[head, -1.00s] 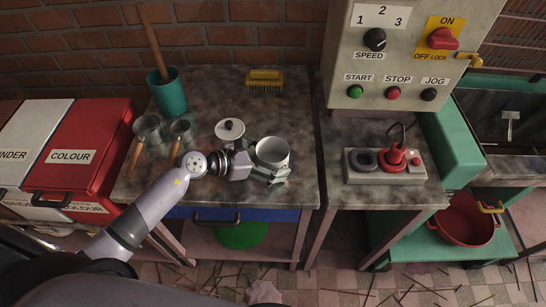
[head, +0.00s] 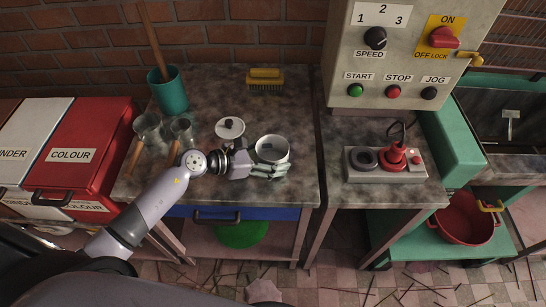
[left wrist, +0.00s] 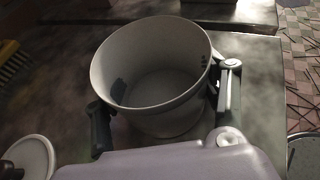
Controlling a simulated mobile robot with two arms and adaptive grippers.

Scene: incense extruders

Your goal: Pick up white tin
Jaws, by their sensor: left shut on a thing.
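The white tin (head: 272,148) is an open, round, pale tin standing upright on the stained work table, near its right edge. It also shows in the left wrist view (left wrist: 150,70), where its inside looks empty. My left gripper (head: 268,168) is shut on the tin, with one finger on each side of its wall in the left wrist view (left wrist: 163,108). The tin's base is partly hidden by my gripper, so I cannot tell if it touches the table. My right gripper is not in view.
A white lid with a dark knob (head: 230,128) lies just left of the tin. Two metal scoops (head: 150,128), a green pot (head: 168,92) and a yellow brush (head: 265,80) stand farther off. The control box (head: 410,55) rises at the right.

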